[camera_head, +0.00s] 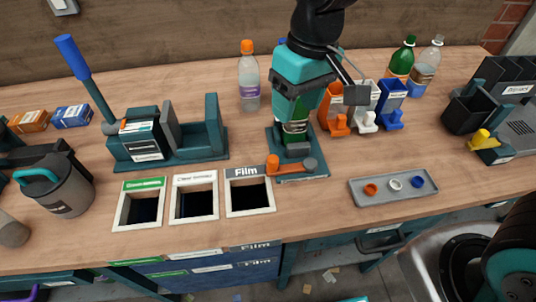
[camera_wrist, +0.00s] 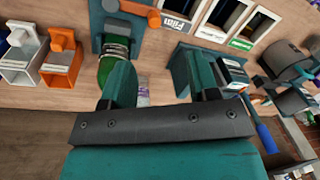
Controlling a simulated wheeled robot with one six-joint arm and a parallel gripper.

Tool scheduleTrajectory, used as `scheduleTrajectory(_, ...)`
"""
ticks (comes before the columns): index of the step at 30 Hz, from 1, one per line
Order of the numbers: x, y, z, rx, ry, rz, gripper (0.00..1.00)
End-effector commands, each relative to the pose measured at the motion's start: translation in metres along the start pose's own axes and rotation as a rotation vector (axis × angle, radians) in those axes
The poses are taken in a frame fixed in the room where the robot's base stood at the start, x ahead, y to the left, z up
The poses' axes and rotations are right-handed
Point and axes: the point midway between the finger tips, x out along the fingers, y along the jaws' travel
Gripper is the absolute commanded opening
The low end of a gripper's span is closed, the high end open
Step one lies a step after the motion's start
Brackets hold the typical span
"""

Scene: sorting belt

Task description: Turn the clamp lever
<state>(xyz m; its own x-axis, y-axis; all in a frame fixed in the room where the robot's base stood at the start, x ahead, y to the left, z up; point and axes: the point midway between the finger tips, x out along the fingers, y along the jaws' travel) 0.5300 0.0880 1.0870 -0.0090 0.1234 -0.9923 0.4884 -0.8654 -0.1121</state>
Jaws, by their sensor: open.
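An orange clamp lever (camera_head: 290,168) lies across the front of a teal clamp stand (camera_head: 300,178). It also shows at the top of the wrist view (camera_wrist: 140,10). A green bottle (camera_head: 295,132) stands upright in the clamp; in the wrist view the bottle (camera_wrist: 113,58) appears just beyond my left-hand finger. My gripper (camera_head: 297,104) is above and behind the clamp, partly hiding the bottle. In the wrist view my gripper (camera_wrist: 160,80) has its two teal fingers wide apart with nothing between them. Whether a finger touches the bottle I cannot tell.
A teal press (camera_head: 165,150) stands left. Orange, white and blue holders (camera_head: 389,122) stand right. A grey tray (camera_head: 425,192) with three rings lies front right. A clear bottle (camera_head: 249,80) stands behind.

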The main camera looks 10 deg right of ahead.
Motion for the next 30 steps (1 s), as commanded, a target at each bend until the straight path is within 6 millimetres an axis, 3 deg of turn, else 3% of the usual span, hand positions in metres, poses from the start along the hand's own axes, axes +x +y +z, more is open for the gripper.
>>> scheduleTrajectory(3, 0.023, 0.0, -0.033, 0.02, -0.036, 0.066, 0.55)
scheduleTrajectory(8, 0.043, 0.0, -0.053, 0.037, -0.051, 0.115, 0.55)
scheduleTrajectory(14, 0.066, 0.002, -0.054, 0.04, -0.056, 0.124, 0.55)
scheduleTrajectory(30, 0.183, 0.015, -0.047, 0.038, -0.055, 0.122, 0.55)
